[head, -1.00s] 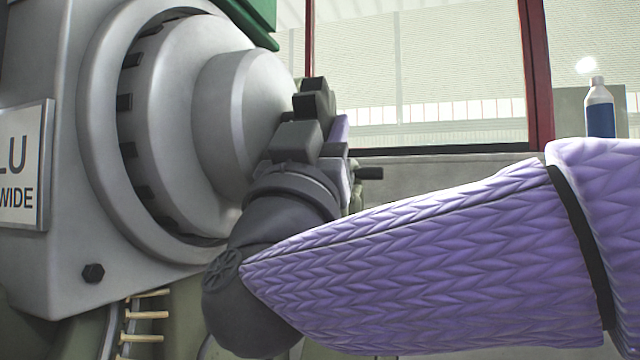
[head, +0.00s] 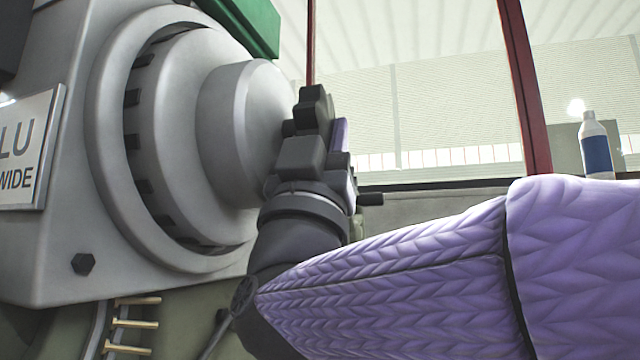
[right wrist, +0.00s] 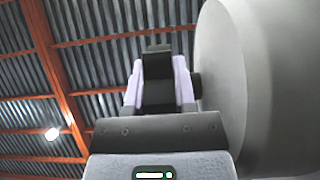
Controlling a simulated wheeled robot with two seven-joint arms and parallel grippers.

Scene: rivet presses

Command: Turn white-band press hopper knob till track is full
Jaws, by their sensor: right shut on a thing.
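The press hopper is a large grey drum (head: 165,130) with a dark-slotted rim and a smooth round hub (head: 240,130) facing right. My right gripper (head: 312,110) is at the hub's right face and shut on the hopper knob, which is mostly hidden by the fingers. In the right wrist view the gripper (right wrist: 157,85) stands beside the grey hub (right wrist: 225,85), with a short dark stub between them. A track (head: 105,330) with several pale rivets shows at the lower left; its lower part is cut off. No white band is in view. My left gripper is not in view.
A sign (head: 30,150) reading "LU" and "WIDE" is on the press housing at the left, partly cut off. A green part (head: 245,20) is above the hub. A white bottle with a blue label (head: 597,150) stands at the far right by the window.

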